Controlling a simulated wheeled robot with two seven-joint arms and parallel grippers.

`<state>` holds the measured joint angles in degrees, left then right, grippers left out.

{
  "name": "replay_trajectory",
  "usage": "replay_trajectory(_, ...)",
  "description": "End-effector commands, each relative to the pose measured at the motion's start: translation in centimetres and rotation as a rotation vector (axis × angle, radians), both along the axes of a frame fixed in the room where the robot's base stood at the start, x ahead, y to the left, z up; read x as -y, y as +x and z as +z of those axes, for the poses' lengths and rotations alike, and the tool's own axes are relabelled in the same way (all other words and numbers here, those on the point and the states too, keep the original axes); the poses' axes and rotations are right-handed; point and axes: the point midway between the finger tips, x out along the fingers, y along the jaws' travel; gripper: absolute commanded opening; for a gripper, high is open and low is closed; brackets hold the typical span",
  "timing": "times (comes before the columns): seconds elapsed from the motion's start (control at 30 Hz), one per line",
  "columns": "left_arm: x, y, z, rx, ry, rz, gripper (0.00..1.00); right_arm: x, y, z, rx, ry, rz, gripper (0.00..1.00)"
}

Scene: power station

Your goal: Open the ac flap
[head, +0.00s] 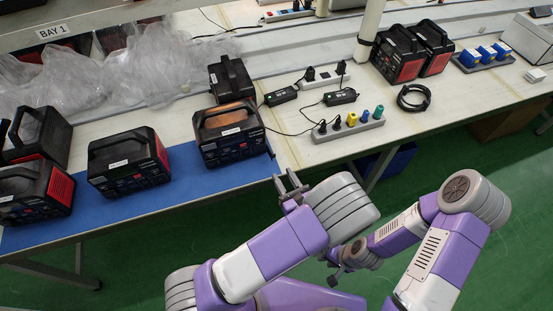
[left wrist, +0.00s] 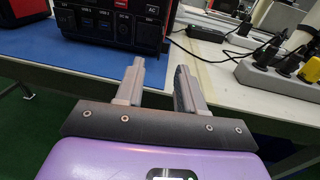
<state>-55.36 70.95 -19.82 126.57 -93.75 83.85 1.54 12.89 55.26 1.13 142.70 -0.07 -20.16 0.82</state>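The nearest black power station (head: 228,136) stands at the right end of the blue mat, its port panel facing me. In the left wrist view the lower part of its panel (left wrist: 108,24) shows, with an AC label near the top right. The AC flap itself cannot be made out clearly. My left gripper (head: 288,184) is open and empty, in front of and below the panel, apart from it. Its two fingers (left wrist: 158,88) show spread in the left wrist view. My right gripper (head: 336,275) is low, far from the table; its fingers are too small to read.
Other power stations (head: 128,160) stand left on the blue mat (head: 185,190). A power strip (head: 347,130) with coloured plugs, adapters and cables lies to the right. Clear plastic bags (head: 150,65) lie behind. The table's front edge is just beyond my left gripper; green floor is below.

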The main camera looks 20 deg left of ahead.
Motion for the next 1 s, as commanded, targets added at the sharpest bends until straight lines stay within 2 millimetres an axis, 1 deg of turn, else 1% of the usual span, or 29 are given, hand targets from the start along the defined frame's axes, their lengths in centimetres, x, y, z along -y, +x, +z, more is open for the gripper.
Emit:
replay_trajectory(0.03, 0.3, 0.4, 0.3, 0.016, 0.008, -0.017, 0.38, 0.0, 0.0, -0.1, 0.0, 0.0, 0.0, 0.3)
replay_trajectory(0.1, 0.0, 0.9, 0.5, 0.025, 0.013, -0.025, 0.38, 0.0, 0.0, -0.2, 0.0, 0.0, 0.0, 0.3)
replay_trajectory(0.4, -3.0, 4.4, 0.4, 0.024, 0.012, -0.022, 0.38, 0.0, 0.0, -1.2, 0.0, 0.0, 0.0, 0.3)
replay_trajectory(0.5, -3.7, 5.3, 0.4, 0.022, 0.011, -0.023, 0.38, 0.0, 0.0, -1.4, 0.0, 0.0, 0.0, 0.3)
replay_trajectory(0.67, -4.2, 6.0, 0.5, 0.022, 0.013, -0.024, 0.38, 0.0, 0.0, -1.5, 0.0, 0.0, 0.0, 0.3)
replay_trajectory(0.9, -4.3, 6.0, 0.5, 0.021, 0.012, -0.024, 0.38, 0.0, 0.0, -1.4, 0.0, 0.0, 0.0, 0.3)
replay_trajectory(1.0, -4.3, 6.0, 0.5, 0.021, 0.012, -0.024, 0.23, 0.0, 0.0, -1.4, 0.0, 0.0, 0.0, 0.3)
